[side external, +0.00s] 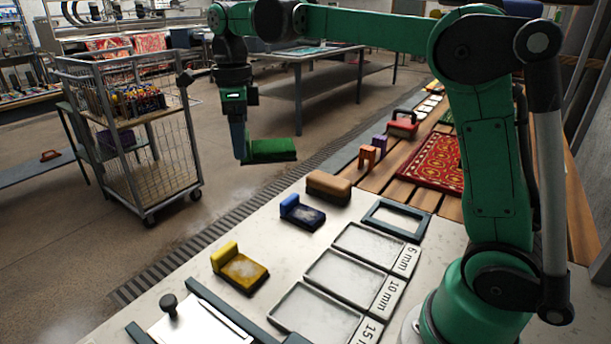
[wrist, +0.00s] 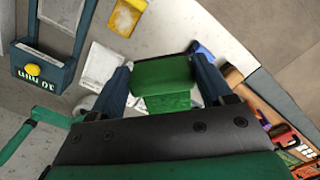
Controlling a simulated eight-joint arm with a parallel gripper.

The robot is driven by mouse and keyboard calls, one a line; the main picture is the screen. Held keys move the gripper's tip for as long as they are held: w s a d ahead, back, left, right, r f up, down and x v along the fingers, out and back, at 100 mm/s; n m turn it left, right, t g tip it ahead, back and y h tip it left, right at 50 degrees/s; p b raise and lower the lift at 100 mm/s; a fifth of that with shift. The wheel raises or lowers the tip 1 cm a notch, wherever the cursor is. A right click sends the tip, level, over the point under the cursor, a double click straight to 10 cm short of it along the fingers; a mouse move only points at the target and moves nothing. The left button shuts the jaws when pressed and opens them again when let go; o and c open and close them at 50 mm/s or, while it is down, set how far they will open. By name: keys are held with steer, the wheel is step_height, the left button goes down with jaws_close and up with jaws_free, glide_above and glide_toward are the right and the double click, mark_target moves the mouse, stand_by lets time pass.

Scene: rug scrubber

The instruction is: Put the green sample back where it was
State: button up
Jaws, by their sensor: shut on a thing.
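The green sample (side external: 271,150) is a flat pad with a raised block at one end. My gripper (side external: 240,155) is shut on it and holds it in the air, beyond the bench's far edge in the side view. In the wrist view the green sample (wrist: 163,97) sits between the two fingers of my gripper (wrist: 160,74). A blue sample (side external: 302,212) and a yellow sample (side external: 241,268) lie on the pale bench (side external: 205,300). Both have whitish patches on their pads. Three shallow trays labelled 6 mm (side external: 367,245), 10 mm (side external: 343,278) and 15 mm (side external: 316,314) look empty.
A brown block (side external: 328,187) and a dark open frame (side external: 397,219) stand on the bench. A red patterned rug (side external: 432,163) lies on wooden slats behind. A wire cart (side external: 133,130) stands on the floor at left.

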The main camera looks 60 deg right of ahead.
step_height(320, 180, down, 19)
steer(key=shift+f, duration=0.1)
stand_by(0.3)
steer(key=shift+f, duration=0.15)
steer(key=o, duration=1)
step_height(320, 180, up, 12)
steer(key=shift+s+a+n+t, duration=0.35)
steer(key=shift+s+n+t, duration=1.25)
steer(key=shift+n, duration=2.9)
steer(key=shift+s+a+n+t, duration=0.3)
steer(key=shift+s+n+t, duration=0.5)
steer(key=shift+s+n, duration=2.65)
steer(key=shift+s+a+n+t, duration=0.35)
steer(key=shift+s+n+t, duration=0.75)
steer(key=shift+n, duration=4.45)
